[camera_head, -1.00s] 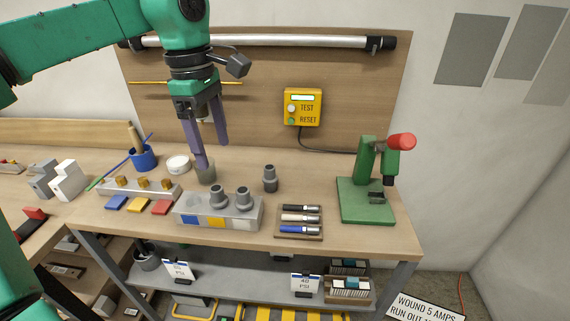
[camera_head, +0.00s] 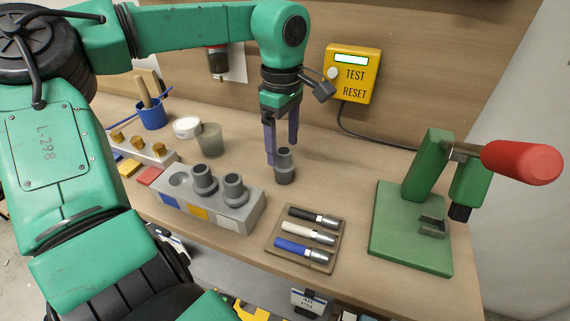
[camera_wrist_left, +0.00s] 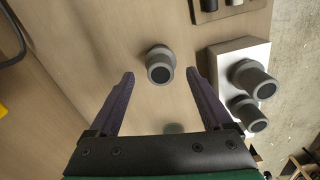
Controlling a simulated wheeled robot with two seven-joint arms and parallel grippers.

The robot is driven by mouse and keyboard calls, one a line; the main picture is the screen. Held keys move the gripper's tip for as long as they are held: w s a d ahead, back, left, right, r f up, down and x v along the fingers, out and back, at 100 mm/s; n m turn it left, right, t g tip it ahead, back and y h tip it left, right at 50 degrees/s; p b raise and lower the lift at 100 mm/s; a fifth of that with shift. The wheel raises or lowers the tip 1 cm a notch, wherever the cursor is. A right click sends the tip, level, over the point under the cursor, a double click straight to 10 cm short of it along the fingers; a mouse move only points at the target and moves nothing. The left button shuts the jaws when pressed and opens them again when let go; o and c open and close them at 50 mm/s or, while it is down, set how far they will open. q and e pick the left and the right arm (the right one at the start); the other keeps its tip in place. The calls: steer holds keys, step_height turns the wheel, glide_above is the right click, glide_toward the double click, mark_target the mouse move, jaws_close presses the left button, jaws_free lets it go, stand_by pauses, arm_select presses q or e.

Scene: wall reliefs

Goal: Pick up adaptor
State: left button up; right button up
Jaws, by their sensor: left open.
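A grey stepped adaptor (camera_head: 285,167) stands upright and loose on the table. Two similar grey adaptors sit in a grey block, one in the middle (camera_head: 204,181) and one at the right end (camera_head: 235,191). My left gripper (camera_head: 281,152) points down at the loose adaptor, with its purple fingers spread. In the left wrist view the loose adaptor (camera_wrist_left: 159,66) shows between and just past the open fingertips (camera_wrist_left: 159,76), with gaps on both sides and nothing held. The head view partly hides the adaptor behind a finger. My right gripper is not in view.
The grey block (camera_head: 207,213) has an empty left hole. A tray of pen-like tools (camera_head: 307,235) lies in front of the adaptor. A green press (camera_head: 412,225) with a red handle stands at right. A grey cup (camera_head: 210,140) and white round tin (camera_head: 187,127) stand behind.

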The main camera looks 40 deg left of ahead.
mark_target(283, 162)
arm_select(q)
step_height(283, 162, down, 5)
steer(key=shift+s+f+p, duration=0.1)
steer(key=shift+p, duration=0.25)
steer(key=shift+f, duration=0.1)
steer(key=c, duration=1.3)
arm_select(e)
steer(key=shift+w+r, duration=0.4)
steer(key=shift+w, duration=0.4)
